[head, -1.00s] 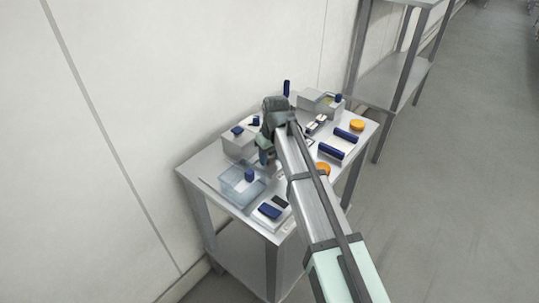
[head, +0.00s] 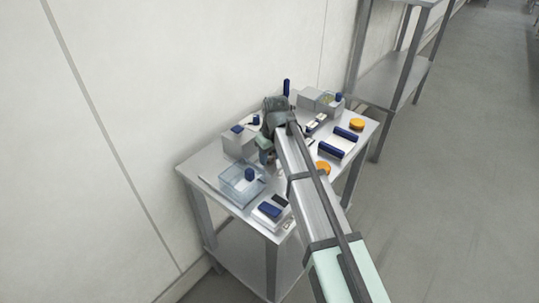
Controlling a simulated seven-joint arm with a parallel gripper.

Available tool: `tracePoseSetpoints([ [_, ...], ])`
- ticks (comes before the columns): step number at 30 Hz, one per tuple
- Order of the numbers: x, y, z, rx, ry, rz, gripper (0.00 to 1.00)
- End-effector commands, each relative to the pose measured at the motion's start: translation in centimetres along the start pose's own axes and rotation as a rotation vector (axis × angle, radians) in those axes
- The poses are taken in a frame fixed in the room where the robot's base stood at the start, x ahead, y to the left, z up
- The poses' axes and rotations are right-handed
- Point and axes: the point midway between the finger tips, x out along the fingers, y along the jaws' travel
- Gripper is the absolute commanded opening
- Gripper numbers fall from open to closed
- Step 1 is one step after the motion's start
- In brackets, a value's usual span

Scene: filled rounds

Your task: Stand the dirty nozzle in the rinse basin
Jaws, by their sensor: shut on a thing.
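The rinse basin (head: 228,190) is a clear, pale blue box near the left front of the metal table. A small dark blue upright piece (head: 249,174) shows inside its outline; I cannot tell whether it rests on the basin floor. My gripper (head: 264,157) is low, just behind and right of the basin, pointing down. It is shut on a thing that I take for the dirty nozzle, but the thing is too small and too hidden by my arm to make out. I cannot tell whether it touches anything.
A grey box with a blue top (head: 238,143) stands behind the basin. A white block with a blue pad (head: 269,211) is in front. Blue rolls (head: 331,151) and orange discs (head: 357,124) lie to the right. A grey bin (head: 328,107) stands at the back, with the wall behind.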

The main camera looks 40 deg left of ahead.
Motion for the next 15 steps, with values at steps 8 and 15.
tracePoseSetpoints([
  [8, 0.1, 0.0, 0.01, 0.0, 0.0, 0.0, 0.55],
  [15, 0.1, -0.01, 0.01, 0.0, 0.0, 0.0, 0.7],
])
